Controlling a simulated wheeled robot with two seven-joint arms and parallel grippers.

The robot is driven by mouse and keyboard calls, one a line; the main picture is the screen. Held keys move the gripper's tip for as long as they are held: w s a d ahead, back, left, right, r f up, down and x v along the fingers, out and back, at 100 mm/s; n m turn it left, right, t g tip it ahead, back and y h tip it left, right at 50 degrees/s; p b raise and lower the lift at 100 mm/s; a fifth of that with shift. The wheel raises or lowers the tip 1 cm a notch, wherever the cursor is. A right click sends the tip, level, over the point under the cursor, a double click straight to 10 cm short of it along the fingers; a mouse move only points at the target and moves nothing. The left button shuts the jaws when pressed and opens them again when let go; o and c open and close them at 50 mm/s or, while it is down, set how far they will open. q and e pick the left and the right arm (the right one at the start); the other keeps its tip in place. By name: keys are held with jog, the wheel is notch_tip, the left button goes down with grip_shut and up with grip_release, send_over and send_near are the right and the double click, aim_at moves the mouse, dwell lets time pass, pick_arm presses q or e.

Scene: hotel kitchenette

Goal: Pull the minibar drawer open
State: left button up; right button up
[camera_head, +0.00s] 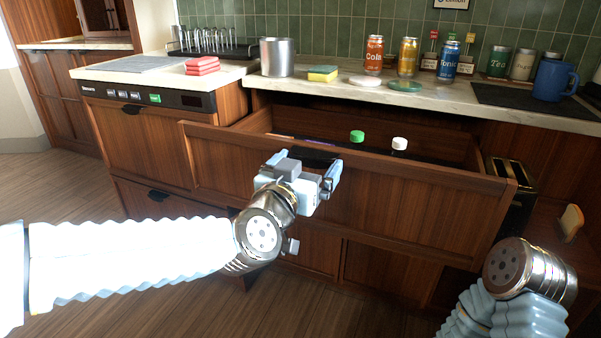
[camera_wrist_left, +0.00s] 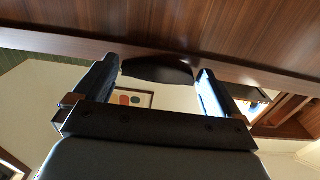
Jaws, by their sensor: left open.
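The minibar drawer (camera_head: 420,205) is a wide wooden drawer, pulled well out from the counter front. Inside it a green-capped bottle (camera_head: 357,136) and a white-capped bottle (camera_head: 400,144) show. Its dark handle (camera_head: 318,160) is on the front near the top edge; it also shows in the left wrist view (camera_wrist_left: 158,71). My left gripper (camera_head: 330,175) is open at the drawer front, its two fingers on either side of the handle in the wrist view. I cannot tell whether they touch it. My right arm shows at the lower right, but its gripper is out of view.
The counter (camera_head: 335,85) above holds a metal canister (camera_head: 277,57), a sponge (camera_head: 322,73), several cans and a blue mug (camera_head: 553,80). A toaster (camera_head: 510,195) stands right of the drawer. The floor in front is clear.

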pick_arm(q)
jog(key=p+v, duration=0.1)
jog(key=v, duration=1.2)
jog(key=shift+s, duration=0.3)
jog(key=shift+a, duration=0.15)
jog(key=w+f+n+g+y, duration=0.1)
jog(key=w+f+g, duration=0.3)
jog(key=f, duration=1.1)
jog(key=w+f+n+g+y, duration=0.1)
jog(key=w+f+g, duration=0.3)
jog(key=f, duration=1)
jog(key=s+a+f+n+g, duration=0.1)
jog(key=s+f+g, duration=0.1)
jog(key=s+f, duration=0.3)
jog(key=s+a+f+n+g, duration=0.1)
jog(key=s+f+g, duration=0.2)
jog(key=f, duration=0.9)
jog(key=s+a+f+n+g, duration=0.1)
jog(key=s+f+g, duration=0.2)
jog(key=s+f, duration=0.4)
notch_tip(320, 180, down, 2)
jog(key=shift+s+a+f+h, duration=0.2)
jog(key=shift+a+h, duration=0.1)
jog(key=shift+a, duration=0.1)
